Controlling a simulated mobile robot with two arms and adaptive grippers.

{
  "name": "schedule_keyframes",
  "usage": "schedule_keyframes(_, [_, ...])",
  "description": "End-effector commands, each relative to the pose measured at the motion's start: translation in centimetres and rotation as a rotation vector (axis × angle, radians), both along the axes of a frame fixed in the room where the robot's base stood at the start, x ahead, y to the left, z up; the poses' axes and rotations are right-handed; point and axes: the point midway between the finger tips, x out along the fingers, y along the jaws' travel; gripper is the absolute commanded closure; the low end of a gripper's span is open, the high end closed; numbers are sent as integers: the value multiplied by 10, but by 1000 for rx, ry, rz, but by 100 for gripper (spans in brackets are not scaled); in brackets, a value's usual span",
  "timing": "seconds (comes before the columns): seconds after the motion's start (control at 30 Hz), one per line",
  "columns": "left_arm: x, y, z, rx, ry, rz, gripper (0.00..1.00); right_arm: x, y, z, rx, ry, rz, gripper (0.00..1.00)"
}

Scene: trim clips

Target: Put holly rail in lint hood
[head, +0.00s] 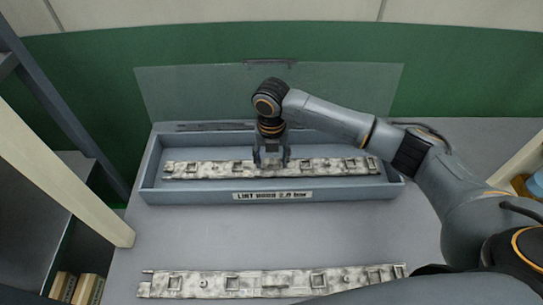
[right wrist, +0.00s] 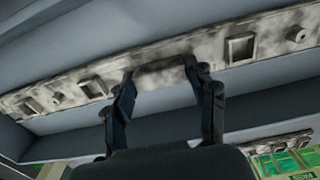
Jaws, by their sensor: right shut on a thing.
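A long mottled grey-white rail (head: 215,169) with square sockets, taken as the holly rail, lies lengthwise within the outline of the blue-grey lint hood (head: 170,196), an open long box with a label on its front wall. My right gripper (head: 271,163) is shut on the rail's middle. In the right wrist view, its two fingers (right wrist: 162,85) straddle the rail (right wrist: 85,88). I cannot tell whether the rail touches the hood's floor. A similar rail (head: 255,284) lies on the table in front, partly hidden by my right arm. My left gripper is not in view.
A clear raised lid (head: 200,90) stands behind the hood. The grey table (head: 180,235) is bare between the hood and the front rail. A cream post (head: 65,165) and shelving stand at left; a shelf edge (head: 520,165) is at right.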

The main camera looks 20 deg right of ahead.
Motion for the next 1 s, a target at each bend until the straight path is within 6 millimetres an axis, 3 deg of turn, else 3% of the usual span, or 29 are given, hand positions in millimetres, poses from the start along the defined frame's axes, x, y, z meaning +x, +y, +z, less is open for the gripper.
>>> schedule_keyframes(0.37, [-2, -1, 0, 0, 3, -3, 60, 1, 0, -5, 1, -2, 0, 88])
schedule_keyframes(0.4, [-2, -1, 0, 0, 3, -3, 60, 0, 0, -5, 2, -2, 0, 40])
schedule_keyframes(0.5, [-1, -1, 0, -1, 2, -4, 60, 0, 0, -5, 2, -2, 0, 21])
schedule_keyframes(0.83, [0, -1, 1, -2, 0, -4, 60, 0, 0, -3, 2, -2, 0, 21])
schedule_keyframes(1.0, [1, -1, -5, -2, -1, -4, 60, 1, 1, 12, 3, -4, 1, 21])
